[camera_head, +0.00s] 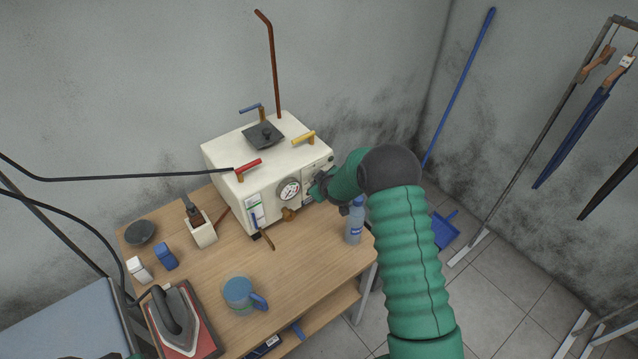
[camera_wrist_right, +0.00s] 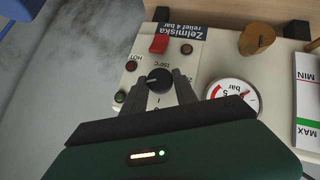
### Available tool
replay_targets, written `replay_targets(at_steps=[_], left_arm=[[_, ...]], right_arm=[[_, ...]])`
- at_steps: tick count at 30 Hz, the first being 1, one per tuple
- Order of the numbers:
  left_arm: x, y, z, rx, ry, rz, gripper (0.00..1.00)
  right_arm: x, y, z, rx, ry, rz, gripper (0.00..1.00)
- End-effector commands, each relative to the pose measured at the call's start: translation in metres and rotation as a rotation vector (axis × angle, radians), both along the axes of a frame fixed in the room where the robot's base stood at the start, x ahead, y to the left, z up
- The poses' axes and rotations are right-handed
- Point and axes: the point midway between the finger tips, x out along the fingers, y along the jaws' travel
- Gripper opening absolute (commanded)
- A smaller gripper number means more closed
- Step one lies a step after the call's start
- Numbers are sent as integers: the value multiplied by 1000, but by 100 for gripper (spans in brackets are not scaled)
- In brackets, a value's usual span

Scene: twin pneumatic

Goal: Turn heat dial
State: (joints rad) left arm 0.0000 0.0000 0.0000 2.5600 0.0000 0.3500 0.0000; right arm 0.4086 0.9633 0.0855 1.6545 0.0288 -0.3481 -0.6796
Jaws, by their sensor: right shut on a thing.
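The heat dial (camera_wrist_right: 159,80) is a round black knob with a pale pointer mark on the machine's front panel, with "150°C" printed near it. My right gripper (camera_wrist_right: 166,84) has its two dark fingers on either side of the knob and is shut on it. In the head view, my green right arm reaches to the right part of the front of the cream machine (camera_head: 225,159), and my right gripper (camera_head: 318,187) hides the dial there. My left gripper is not clearly in view.
Near the dial are a red switch (camera_wrist_right: 159,44), small indicator lamps and a pressure gauge (camera_wrist_right: 233,95). The gauge (camera_head: 289,189) also shows in the head view. A bottle (camera_head: 355,222) stands close under my right arm.

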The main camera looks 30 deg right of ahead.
Motion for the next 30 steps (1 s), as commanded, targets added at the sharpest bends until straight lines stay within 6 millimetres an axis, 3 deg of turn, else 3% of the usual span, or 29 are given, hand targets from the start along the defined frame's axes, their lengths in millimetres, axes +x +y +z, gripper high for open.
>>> replay_targets(at_steps=[17, 30], left_arm=[[0, 0, -28, 0, 0, 0, 36], [0, 0, -81, 0, 0, 0, 36]], right_arm=[[-1, -8, -7, 553, 44, -6, 0], [0, -12, -13, 964, 77, -2, 0]])
